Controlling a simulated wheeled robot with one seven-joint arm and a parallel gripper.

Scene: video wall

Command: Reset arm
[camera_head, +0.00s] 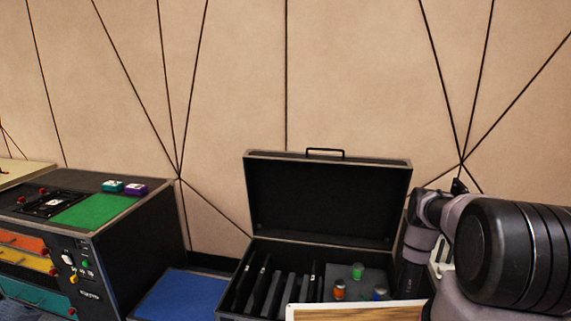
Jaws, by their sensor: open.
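My arm (510,250) fills the right side of the head view. It reaches in from the lower right, bends at a joint and has a dark link pointing down beside the black case. I cannot make out my gripper or its fingertips in this view. Nothing held by it shows.
An open black case (328,200) with upright dividers stands in the middle; a green-topped item (358,271) and an orange item (339,290) sit inside. A cabinet (140,245) with coloured drawers and a blue surface (182,296) are left.

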